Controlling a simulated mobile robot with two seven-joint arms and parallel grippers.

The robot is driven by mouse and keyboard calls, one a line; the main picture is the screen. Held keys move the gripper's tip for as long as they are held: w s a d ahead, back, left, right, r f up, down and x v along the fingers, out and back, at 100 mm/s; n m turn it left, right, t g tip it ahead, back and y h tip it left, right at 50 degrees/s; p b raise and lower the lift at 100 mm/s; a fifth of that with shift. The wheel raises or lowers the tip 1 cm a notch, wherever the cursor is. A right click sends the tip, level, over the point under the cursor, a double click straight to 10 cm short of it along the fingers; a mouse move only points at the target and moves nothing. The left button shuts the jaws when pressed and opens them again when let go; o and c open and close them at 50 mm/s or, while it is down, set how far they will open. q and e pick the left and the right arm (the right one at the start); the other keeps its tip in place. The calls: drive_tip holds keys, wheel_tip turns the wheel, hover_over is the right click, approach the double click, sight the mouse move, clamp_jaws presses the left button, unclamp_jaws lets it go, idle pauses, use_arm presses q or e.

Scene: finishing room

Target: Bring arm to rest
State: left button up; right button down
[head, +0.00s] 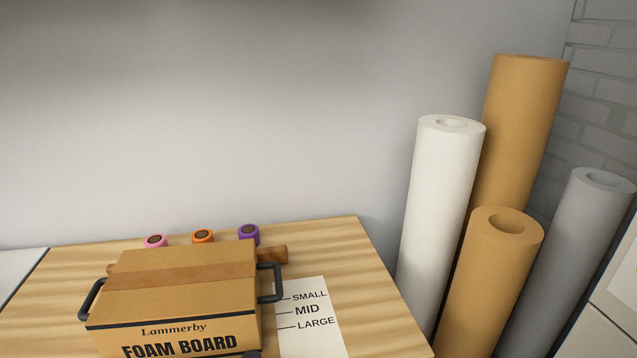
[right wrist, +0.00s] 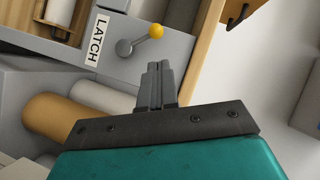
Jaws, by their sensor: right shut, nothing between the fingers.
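My right gripper (right wrist: 155,82) shows in the right wrist view, with its two grey fingers together and nothing between them. It appears in front of a grey panel with a lever (right wrist: 139,40) that ends in a yellow knob. Whether the fingers touch the lever or panel is hard to tell, but a gap seems to show. In the head view neither gripper is visible. My left gripper is in neither view.
A foam board box (head: 180,303) with black handles stands on the wooden table (head: 375,300), beside a size card (head: 308,340). Pink, orange and purple rolls (head: 249,235) sit behind it. Tall rolls (head: 440,200) stand right of the table. A LATCH label (right wrist: 97,37) is on the panel.

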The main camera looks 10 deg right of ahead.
drive_tip(key=a+r+n+g+h, duration=0.1)
drive_tip(key=a+r+n+h, duration=0.3)
drive_tip(key=a+n+h, duration=0.2)
drive_tip(key=a+n, duration=0.1)
drive_tip(key=n, duration=0.1)
drive_tip(key=shift+a+r+n+h, duration=0.2)
drive_tip(key=shift+a+n+h, duration=0.05)
drive_tip(key=shift+n+h, duration=0.05)
idle(0.6)
